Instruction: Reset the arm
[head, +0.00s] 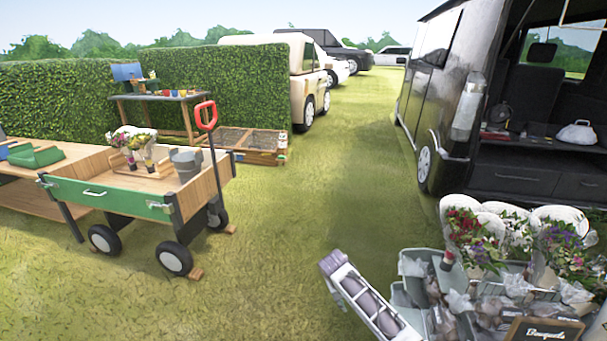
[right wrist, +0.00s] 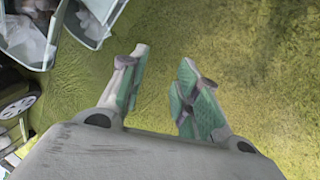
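My right arm reaches in from the bottom of the head view, with the right gripper (head: 334,264) above the grass, left of the grey crates. In the right wrist view the right gripper (right wrist: 164,62) has its two green-padded fingers apart. Only grass shows between them, so it is open and empty. My left gripper and left arm are in neither view.
Grey crates (head: 412,268) and wrapped bouquets (head: 470,228) stand at the lower right, near a chalkboard sign (head: 543,330). A black van (head: 440,90) is open behind them. A wooden wagon (head: 120,204) with bouquets and a bucket (head: 186,163) stands left. The grass between is clear.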

